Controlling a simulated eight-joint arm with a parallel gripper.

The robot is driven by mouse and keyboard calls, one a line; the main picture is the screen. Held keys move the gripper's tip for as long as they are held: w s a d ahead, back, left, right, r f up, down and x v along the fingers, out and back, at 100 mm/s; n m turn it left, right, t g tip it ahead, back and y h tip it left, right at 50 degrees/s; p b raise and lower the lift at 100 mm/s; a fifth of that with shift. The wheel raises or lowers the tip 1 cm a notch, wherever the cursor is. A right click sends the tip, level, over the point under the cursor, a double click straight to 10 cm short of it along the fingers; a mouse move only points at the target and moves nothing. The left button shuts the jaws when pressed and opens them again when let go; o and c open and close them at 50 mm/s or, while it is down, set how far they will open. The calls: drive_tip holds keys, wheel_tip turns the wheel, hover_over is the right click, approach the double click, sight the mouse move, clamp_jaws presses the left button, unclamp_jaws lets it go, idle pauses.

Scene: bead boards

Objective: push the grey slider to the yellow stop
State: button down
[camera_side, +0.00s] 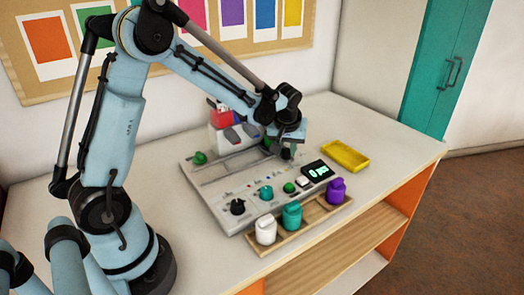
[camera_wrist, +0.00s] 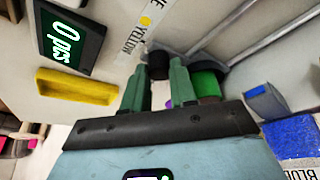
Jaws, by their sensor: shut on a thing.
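The grey slider (camera_wrist: 158,64) shows as a dark round knob on the board (camera_side: 228,208). In the wrist view it sits between the two fingertips of my gripper (camera_wrist: 158,82), which is shut on it. A yellow dot beside the word YELLOW marks the yellow stop (camera_wrist: 147,20), close to the knob and just above it in that view. Two pale rails (camera_wrist: 230,32) run from near the knob towards the upper right. In the side view my gripper (camera_side: 286,153) is low over the board's far right part, and the fingers largely hide the slider.
A yellow tray (camera_side: 345,155) lies right of the board, near the lit display (camera_side: 318,171). White (camera_side: 265,230), teal (camera_side: 291,216) and purple (camera_side: 336,190) jars stand in a wooden rack along the front. A green cylinder (camera_wrist: 208,82) is close beside one finger.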

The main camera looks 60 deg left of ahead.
drive_tip(key=shift+w, duration=0.3)
drive_tip(key=c, duration=0.9)
unclamp_jaws()
drive_tip(key=shift+s, duration=0.1)
drive_tip(key=v, duration=1.2)
drive_tip(key=shift+s, duration=0.15)
drive_tip(key=s+d+f+m+t+h, duration=0.1)
drive_tip(key=s+d+m+t, duration=0.1)
drive_tip(key=s+d+m, duration=0.2)
drive_tip(key=s+d+m+t+h, duration=0.2)
drive_tip(key=s+d+m, duration=0.2)
drive_tip(key=s, duration=0.5)
drive_tip(key=shift+s+f+m, duration=0.3)
drive_tip(key=shift+f+m, duration=0.1)
drive_tip(key=shift+m, duration=0.1)
